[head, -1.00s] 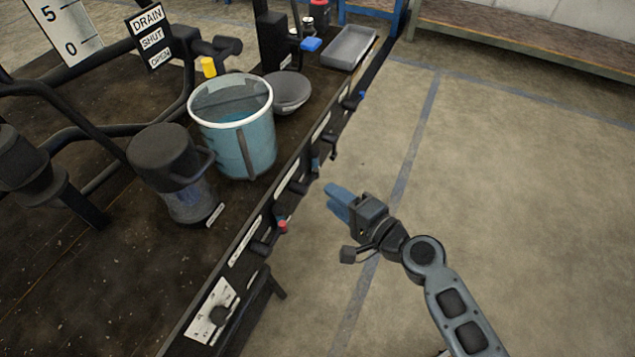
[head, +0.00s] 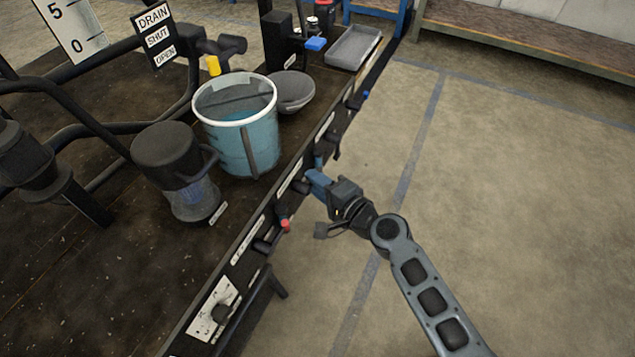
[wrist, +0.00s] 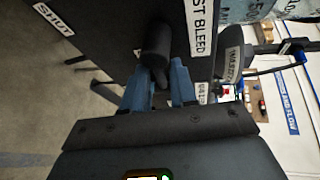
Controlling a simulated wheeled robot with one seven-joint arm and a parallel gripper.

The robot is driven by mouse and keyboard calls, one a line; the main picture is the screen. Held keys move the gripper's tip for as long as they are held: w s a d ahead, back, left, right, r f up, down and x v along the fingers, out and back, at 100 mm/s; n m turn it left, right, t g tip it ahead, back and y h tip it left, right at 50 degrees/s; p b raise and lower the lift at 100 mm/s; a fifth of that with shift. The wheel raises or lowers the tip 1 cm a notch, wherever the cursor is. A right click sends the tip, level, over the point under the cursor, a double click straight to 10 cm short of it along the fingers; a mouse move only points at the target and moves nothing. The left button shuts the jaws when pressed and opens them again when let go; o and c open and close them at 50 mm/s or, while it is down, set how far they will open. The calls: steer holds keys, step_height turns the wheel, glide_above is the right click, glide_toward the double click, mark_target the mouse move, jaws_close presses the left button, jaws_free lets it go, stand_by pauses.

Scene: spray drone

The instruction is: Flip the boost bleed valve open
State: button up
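The boost bleed valve is on the front panel of the dark bench. In the wrist view its black handle (wrist: 156,42) stands beside a white label (wrist: 200,28) reading "ST BLEED", the rest of which is cut off. My gripper (wrist: 163,75) shows two blue fingers spread apart, with the lower end of the handle in the gap between the fingertips. I cannot tell whether either finger touches it. In the head view my gripper (head: 314,181) is at the panel edge, next to a black valve body (head: 300,186) that it partly covers.
A bucket (head: 240,140) of blue liquid and a lidded jug (head: 175,165) stand on the bench. The floor (head: 500,200) to the right is clear.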

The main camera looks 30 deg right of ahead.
jaws_close()
steer(key=shift+f+b, duration=0.1)
steer(key=shift+b, duration=0.3)
steer(key=shift+r+n+t+b, duration=0.3)
steer(key=shift+n+b, duration=0.3)
steer(key=shift+b, duration=0.5)
steer(key=shift+o, duration=1.1)
jaws_free()
steer(key=v, duration=0.8)
